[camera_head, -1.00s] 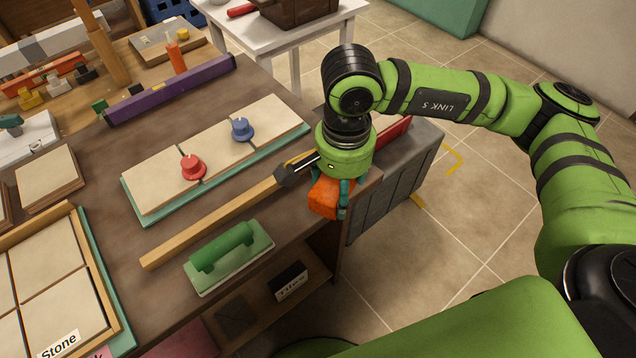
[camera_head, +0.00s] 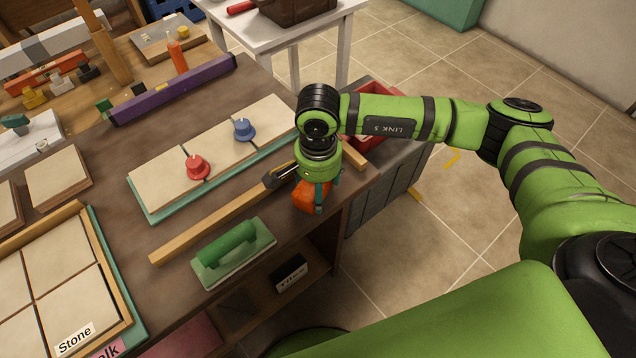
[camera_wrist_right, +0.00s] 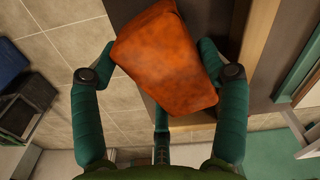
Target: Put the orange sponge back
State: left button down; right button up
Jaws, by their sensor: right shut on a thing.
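The orange sponge (camera_head: 309,196) is held by my right gripper (camera_head: 318,190), near the right front edge of the brown workbench (camera_head: 180,120). My left gripper is not in view.
A wooden bar (camera_head: 215,219) and a green-handled float (camera_head: 233,255) lie left of my right gripper. Behind it is a tiled board (camera_head: 160,192) with red and blue knobs. A red bin (camera_head: 367,141) stands to the right on a grey cabinet. A shelf lies below the bench top.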

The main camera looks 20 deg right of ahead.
jog(key=shift+f, duration=0.15)
jog(key=o, duration=1)
jog(key=shift+r, duration=0.3)
jog(key=shift+w+r, duration=0.1)
jog(key=shift+r, duration=0.2)
notch_tip(320, 180, up, 10)
jog(key=b, duration=0.3)
jog(key=shift+f, duration=0.15)
jog(key=shift+r+b, duration=0.35)
jog(key=shift+r, duration=0.45)
